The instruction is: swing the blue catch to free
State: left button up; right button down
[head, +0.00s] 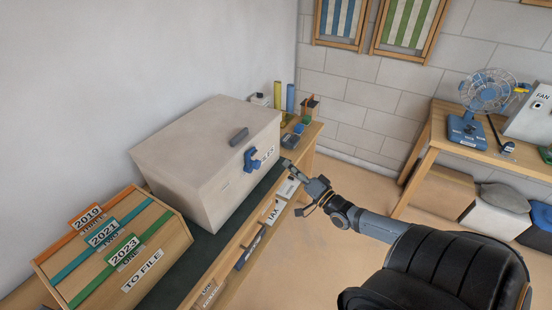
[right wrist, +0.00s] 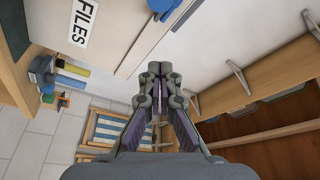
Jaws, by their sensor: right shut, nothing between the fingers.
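The blue catch (head: 251,159) is on the front face of a large cream box (head: 190,170), near its upper edge and left of a partly hidden label. In the right wrist view part of the blue catch (right wrist: 160,8) shows at the top edge, beside the box front (right wrist: 110,20) with its "FILES" label. My right gripper (head: 291,169) is shut and empty, in front of the box and to the right of the catch, apart from it. In the right wrist view its fingers (right wrist: 153,72) are together. My left gripper is not in view.
A wooden "TO FILE" sorter (head: 150,262) stands left of the box on the bench. Small bottles and blocks (head: 290,100) stand behind it at right. A black chair (head: 440,265) is at lower right. A table with a blue fan (head: 467,130) stands at far right.

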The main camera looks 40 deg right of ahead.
aim_at(256, 152)
jog(key=w+a+b, duration=0.1)
jog(key=w, duration=0.1)
jog(key=w+a+b, duration=0.1)
jog(key=w, duration=0.2)
jog(key=w+a+b, duration=0.1)
jog(key=w+a, duration=0.1)
jog(key=shift+w+f, duration=0.3)
jog(key=shift+w, duration=0.05)
